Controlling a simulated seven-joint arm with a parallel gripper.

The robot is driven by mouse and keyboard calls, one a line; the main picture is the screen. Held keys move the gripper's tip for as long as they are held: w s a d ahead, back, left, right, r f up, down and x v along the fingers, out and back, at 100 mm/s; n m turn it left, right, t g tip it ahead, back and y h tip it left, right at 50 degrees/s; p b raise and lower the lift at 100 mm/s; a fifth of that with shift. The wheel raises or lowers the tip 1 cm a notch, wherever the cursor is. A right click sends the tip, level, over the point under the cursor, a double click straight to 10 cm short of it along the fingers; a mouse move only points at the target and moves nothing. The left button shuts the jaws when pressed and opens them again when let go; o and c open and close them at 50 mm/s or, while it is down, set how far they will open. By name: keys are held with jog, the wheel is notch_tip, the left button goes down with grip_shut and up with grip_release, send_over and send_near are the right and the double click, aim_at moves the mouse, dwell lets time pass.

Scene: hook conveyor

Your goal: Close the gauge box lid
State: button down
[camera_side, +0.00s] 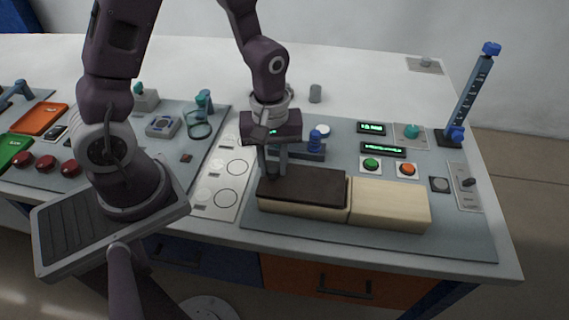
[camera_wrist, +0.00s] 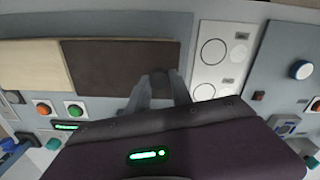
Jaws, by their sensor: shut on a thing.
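The gauge box is a long, low cream box (camera_side: 392,205) near the front of the grey panel, and its cream part also shows at the left in the wrist view (camera_wrist: 30,72). A flat dark brown lid (camera_side: 312,186) lies level over its left half in the side view; the right half has a cream top. In the wrist view the brown lid (camera_wrist: 105,65) is right of the cream part. My gripper (camera_side: 275,173) points down at the lid's left end, and its fingers (camera_wrist: 160,82) are shut on a small dark part there. The fingers partly hide this grip.
Green (camera_side: 371,164) and orange (camera_side: 407,170) buttons and lit green displays (camera_side: 383,150) lie behind the box. A blue-knobbed device (camera_side: 316,143) stands close behind my gripper. A tall blue slider (camera_side: 472,95) rises at the right. The panel's front strip is clear.

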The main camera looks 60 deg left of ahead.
jog(key=shift+s+a, duration=0.15)
jog(key=shift+s, duration=0.05)
jog(key=c, duration=1.1)
grip_release()
jog(key=shift+c, duration=0.2)
notch_tip(320, 180, up, 7)
jog(key=shift+r, duration=0.1)
jog(key=s+r+m+t, duration=0.5)
jog(key=s+r+m, duration=0.5)
jog(key=r, duration=0.5)
jog(key=shift+s+m+t, duration=0.3)
jog(key=shift+s+m, duration=0.1)
jog(key=shift+m, duration=0.6)
